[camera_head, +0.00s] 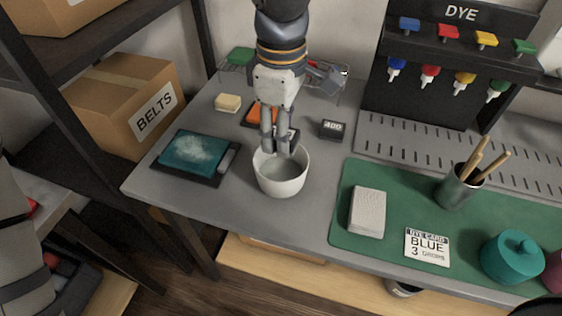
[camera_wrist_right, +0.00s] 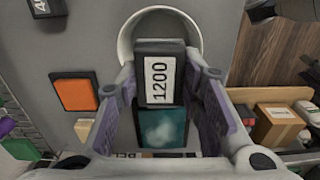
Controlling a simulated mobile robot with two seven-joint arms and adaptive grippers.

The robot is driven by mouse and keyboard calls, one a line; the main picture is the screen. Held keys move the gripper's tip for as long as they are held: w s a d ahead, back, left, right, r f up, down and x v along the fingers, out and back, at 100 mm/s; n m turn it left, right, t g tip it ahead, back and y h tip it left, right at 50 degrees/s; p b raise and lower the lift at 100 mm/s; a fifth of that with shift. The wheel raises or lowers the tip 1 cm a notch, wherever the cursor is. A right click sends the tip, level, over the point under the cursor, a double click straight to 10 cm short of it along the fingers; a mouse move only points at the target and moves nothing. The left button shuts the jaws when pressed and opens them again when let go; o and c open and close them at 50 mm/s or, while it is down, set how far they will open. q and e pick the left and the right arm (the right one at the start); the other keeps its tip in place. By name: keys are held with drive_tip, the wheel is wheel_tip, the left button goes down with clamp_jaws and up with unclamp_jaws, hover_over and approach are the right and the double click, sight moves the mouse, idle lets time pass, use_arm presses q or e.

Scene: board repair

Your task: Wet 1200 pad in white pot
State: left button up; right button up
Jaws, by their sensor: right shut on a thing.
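The white pot (camera_head: 283,185) stands upright on the grey bench; its rim also shows in the right wrist view (camera_wrist_right: 125,37). My right gripper (camera_head: 279,150) points down at the pot's far rim and is shut on the dark 1200 pad (camera_wrist_right: 160,80). The pad's white "1200" label faces the wrist camera. The pad overlaps the pot's opening in that view. In the head view the fingers mostly hide the pad, and I cannot tell whether it touches the liquid. My left gripper is out of view.
A teal panel on a black tray (camera_head: 213,177) lies left of the pot. A 400 pad (camera_head: 332,129), orange pad (camera_head: 260,116) and cream block (camera_head: 228,103) lie behind. Right, a green mat (camera_head: 343,228) holds a pale block (camera_head: 367,211) and brush cup (camera_head: 458,188).

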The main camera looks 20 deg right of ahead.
idle(0.3)
drive_tip(key=shift+r, duration=2.05)
